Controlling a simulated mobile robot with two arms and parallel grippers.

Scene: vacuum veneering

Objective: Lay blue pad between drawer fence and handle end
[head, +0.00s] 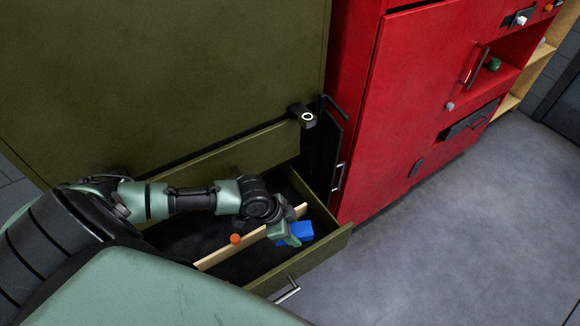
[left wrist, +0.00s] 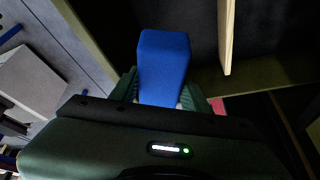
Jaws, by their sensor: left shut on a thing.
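The blue pad (head: 300,233) is in the open olive drawer (head: 318,246), on the front side of the pale wooden fence (head: 222,255), near the drawer's right end. My left gripper (head: 290,239) reaches down into the drawer and is shut on the pad. In the left wrist view the pad (left wrist: 163,62) sticks out between the two green fingers (left wrist: 160,98), and the fence (left wrist: 227,38) stands to its right, apart from it. I cannot tell whether the pad touches the drawer floor. The metal handle (head: 287,291) is on the drawer front. My right gripper is not in view.
An orange knob (head: 235,239) sits by the fence. The olive cabinet (head: 150,70) rises behind the drawer, with a black bracket (head: 303,116) at its corner. A red cabinet (head: 420,100) stands to the right. The grey floor (head: 450,230) there is clear.

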